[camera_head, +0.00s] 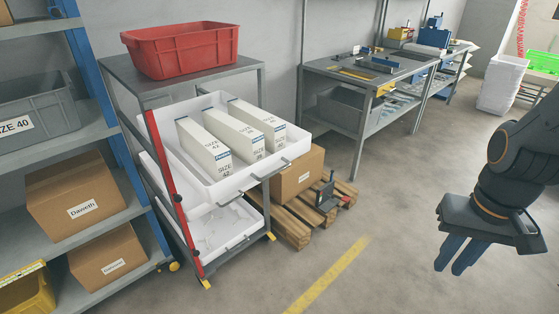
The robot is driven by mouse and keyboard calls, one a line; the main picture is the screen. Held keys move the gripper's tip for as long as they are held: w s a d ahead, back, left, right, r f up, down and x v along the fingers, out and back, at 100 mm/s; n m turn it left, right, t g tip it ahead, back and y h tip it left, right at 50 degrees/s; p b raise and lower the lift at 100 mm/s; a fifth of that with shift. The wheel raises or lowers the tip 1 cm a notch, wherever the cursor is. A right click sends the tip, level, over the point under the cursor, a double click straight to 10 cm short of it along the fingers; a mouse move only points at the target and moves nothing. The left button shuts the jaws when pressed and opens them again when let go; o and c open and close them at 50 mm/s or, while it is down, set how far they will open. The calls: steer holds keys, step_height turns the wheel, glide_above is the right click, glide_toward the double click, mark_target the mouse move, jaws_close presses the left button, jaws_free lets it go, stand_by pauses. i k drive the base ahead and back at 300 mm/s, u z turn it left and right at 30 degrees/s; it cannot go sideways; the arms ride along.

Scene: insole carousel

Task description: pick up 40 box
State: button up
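A grey bin (40,112) with a label reading SIZE 40 sits on the left shelf, cut off by the left picture edge. Three white boxes stand in a row in the white tray of a rack. The left box (200,140) reads SIZE with 42 below. The middle box (232,132) and the right box (257,122) also carry SIZE labels, with numbers too small to read surely. My gripper (450,269) hangs at the right, far from the boxes and the bin, with blue fingers pointing down and nothing between them. How far apart the fingers are is unclear.
A red crate (185,50) sits on top of the rack. The white tray (245,181) juts forward from it. A cardboard box (297,173) and a dark tool rest on a wooden pallet (292,231). Workbenches (345,68) stand behind. The floor in front is clear.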

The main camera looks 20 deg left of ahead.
mark_target(274, 129)
steer(key=u, duration=1.35)
